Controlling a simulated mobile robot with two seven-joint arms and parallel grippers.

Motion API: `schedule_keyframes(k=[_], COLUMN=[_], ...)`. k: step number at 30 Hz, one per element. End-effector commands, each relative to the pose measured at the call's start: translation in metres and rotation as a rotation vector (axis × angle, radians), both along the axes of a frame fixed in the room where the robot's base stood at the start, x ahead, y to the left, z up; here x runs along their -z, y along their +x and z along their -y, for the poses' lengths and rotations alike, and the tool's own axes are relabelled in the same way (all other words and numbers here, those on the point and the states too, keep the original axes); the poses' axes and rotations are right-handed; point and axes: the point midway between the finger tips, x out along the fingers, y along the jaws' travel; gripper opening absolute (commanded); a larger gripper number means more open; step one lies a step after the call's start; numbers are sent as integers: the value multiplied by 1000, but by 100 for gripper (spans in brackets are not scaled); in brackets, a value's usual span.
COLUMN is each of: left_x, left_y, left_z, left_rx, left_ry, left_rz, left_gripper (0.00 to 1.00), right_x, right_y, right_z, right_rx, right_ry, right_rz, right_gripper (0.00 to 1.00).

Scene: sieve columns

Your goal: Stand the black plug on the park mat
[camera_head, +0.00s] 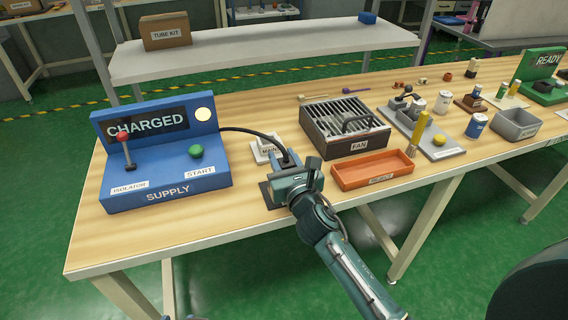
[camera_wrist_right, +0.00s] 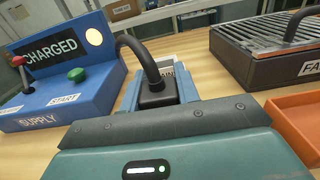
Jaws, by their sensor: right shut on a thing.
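The black plug (camera_wrist_right: 157,94) is between the jaws of my right gripper (camera_head: 284,172), with its black cord rising from its top. In the head view the plug is mostly hidden by the gripper. My right gripper is shut on it, low over the table's front part. A dark mat (camera_head: 266,194), likely the park mat, shows partly beneath and left of the gripper, its label mostly covered. I cannot tell whether the plug touches it. The white MAINS block (camera_head: 265,149) stands just behind the gripper. My left gripper is not in view.
The blue SUPPLY box (camera_head: 165,165), reading CHARGED with a lit lamp, stands left; the cord runs from it. The FAN box (camera_head: 344,128) and an orange tray (camera_head: 372,170) stand right. Bare wood lies between the supply box and mat.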

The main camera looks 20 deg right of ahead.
Motion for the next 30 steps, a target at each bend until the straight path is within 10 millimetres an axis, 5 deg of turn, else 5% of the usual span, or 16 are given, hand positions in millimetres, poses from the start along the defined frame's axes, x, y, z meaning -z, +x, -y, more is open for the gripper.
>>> schedule_keyframes(k=[11,12,19,30], left_x=[-1,-2,0,-1], left_y=[1,0,-3,-2], left_z=[0,0,0,0], left_rx=[-3,-4,-5,-3], left_ry=[-4,-4,-4,-4], left_rz=[9,10,1,-3], left_gripper=[36,36,36,36], right_x=[5,4,4,1], right_y=[0,0,0,-4], right_z=[0,0,0,1], right_rx=[0,0,0,0], right_ry=[-2,-2,-1,-1], right_rz=[2,1,1,0], right_gripper=[8,33,52,53])
